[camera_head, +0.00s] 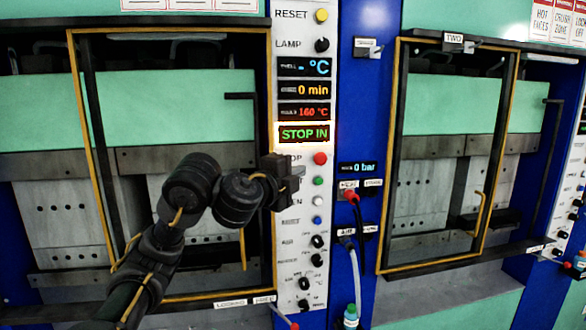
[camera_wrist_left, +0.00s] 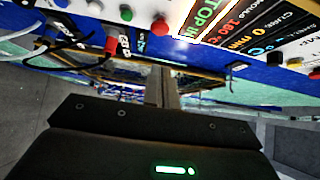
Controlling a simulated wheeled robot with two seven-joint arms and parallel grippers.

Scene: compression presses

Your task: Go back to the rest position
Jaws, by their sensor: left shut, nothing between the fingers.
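My left gripper (camera_head: 297,172) is in front of the white control panel (camera_head: 303,240) in the head view, close to the red button (camera_head: 320,158). Its fingers are shut with nothing between them. In the left wrist view the shut fingers (camera_wrist_left: 162,88) point toward the blue press frame, with the red button (camera_wrist_left: 160,27) beyond them. I cannot tell whether the fingertips touch the panel. My left arm (camera_head: 190,190) reaches up from the lower left, across the left press door. My right gripper is not in view.
The left press (camera_head: 60,130) and right press (camera_head: 445,110) have yellow-edged doors. A lit display (camera_head: 304,134) reads "STOP IN". A bottle (camera_head: 350,318) shows at the bottom.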

